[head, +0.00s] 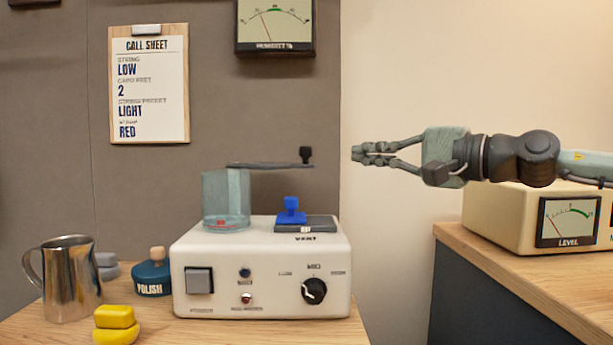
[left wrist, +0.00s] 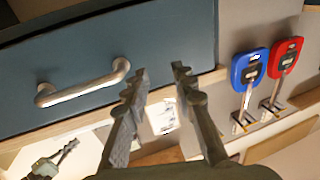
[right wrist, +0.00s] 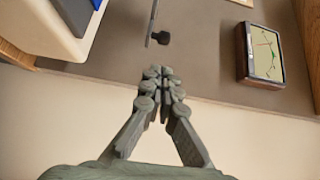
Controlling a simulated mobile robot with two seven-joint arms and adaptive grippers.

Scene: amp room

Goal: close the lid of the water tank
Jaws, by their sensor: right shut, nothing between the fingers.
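The water tank (head: 222,200) is a clear bluish cylinder on the left of a white humidifier box (head: 262,278). Its lid (head: 268,165) is a thin dark plate level with the tank's top, reaching out to the right, mostly off the opening. A black knob (head: 305,155) stands at its right end; it also shows in the right wrist view (right wrist: 160,38). My right gripper (head: 360,153) is shut and empty, to the right of the knob and apart from it. My left gripper (left wrist: 160,72) is open and empty, away from the tank, before a blue drawer front.
A blue switch (head: 291,211) sits on the box below the lid. A metal mug (head: 72,283), a polish tin (head: 152,279) and yellow blocks (head: 116,325) stand to the left. A cream level meter (head: 500,215) is below my right arm. Red and blue tagged keys (left wrist: 285,58) show in the left wrist view.

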